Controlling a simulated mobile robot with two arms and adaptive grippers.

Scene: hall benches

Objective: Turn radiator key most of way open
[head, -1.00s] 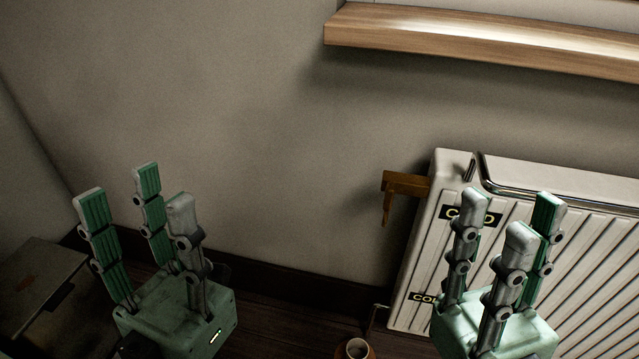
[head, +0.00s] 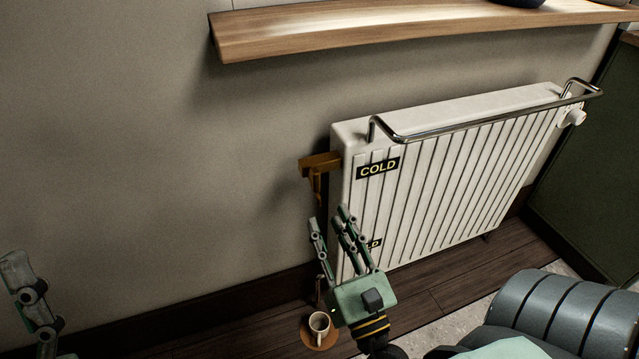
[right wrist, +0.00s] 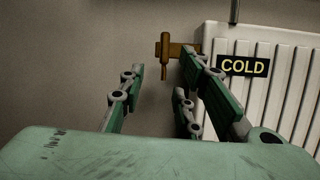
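The brass-coloured radiator key (head: 318,165) sits at the upper left side of the white radiator (head: 450,165), with a short part hanging down. In the right wrist view the key (right wrist: 166,52) shows ahead, beyond the fingertips. My right gripper (head: 332,215) is open and empty, fingers pointing up, just below the key in the head view. In the right wrist view the right gripper (right wrist: 163,65) has its fingers spread apart, with no contact with the key visible. My left gripper (head: 20,265) is partly cut off at the lower left corner; its fingertips show only in part.
A cup (head: 319,322) stands on a round brown mat (head: 330,341) on the floor below the radiator's left end. A wooden shelf (head: 400,32) runs above. A chrome rail (head: 480,124) and white knob (head: 575,117) project from the radiator. A "COLD" label (head: 378,168) faces me.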

